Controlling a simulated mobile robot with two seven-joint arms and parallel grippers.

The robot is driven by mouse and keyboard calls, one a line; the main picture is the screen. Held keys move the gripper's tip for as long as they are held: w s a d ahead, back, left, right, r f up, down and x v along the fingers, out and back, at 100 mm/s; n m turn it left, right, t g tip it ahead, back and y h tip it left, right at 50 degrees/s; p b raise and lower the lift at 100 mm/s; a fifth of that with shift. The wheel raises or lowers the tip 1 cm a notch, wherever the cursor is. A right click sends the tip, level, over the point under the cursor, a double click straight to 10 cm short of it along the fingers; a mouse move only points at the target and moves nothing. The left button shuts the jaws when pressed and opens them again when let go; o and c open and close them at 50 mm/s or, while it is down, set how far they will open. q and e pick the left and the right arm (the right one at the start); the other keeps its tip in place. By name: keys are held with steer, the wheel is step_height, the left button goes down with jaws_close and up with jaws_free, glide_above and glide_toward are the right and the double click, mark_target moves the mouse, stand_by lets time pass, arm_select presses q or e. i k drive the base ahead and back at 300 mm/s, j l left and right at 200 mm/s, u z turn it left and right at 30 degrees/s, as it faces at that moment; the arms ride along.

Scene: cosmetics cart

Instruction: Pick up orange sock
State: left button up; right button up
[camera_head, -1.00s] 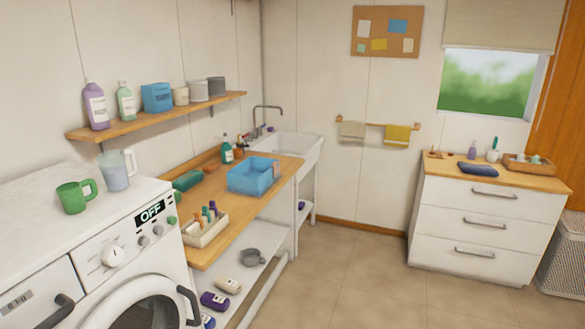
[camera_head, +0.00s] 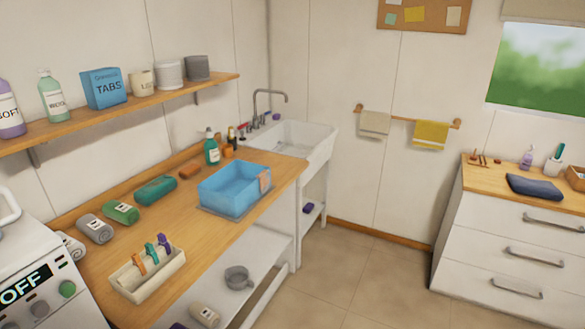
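I cannot surely make out an orange sock. A small peach-orange cloth (camera_head: 265,181) hangs over the right rim of the blue basin (camera_head: 232,201) on the wooden counter; it may be a sock, but it is too small to tell. A small orange-brown block (camera_head: 190,171) lies behind the basin, to its left. Neither of my grippers is in view.
The wooden counter (camera_head: 217,239) also bears grey and green rolls (camera_head: 121,212), and a white tray (camera_head: 147,275) of clothes pegs. A white sink (camera_head: 292,143) stands beyond it. A washing machine (camera_head: 40,285) is at lower left, drawers (camera_head: 505,235) at right. The floor (camera_head: 352,267) between is clear.

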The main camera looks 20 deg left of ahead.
mark_target(264, 177)
steer(key=i+u, duration=0.1)
steer(key=i, duration=0.45)
steer(key=i+l+u, duration=0.1)
steer(key=i, duration=0.45)
steer(key=i+l+u, duration=0.1)
steer(key=i, duration=0.45)
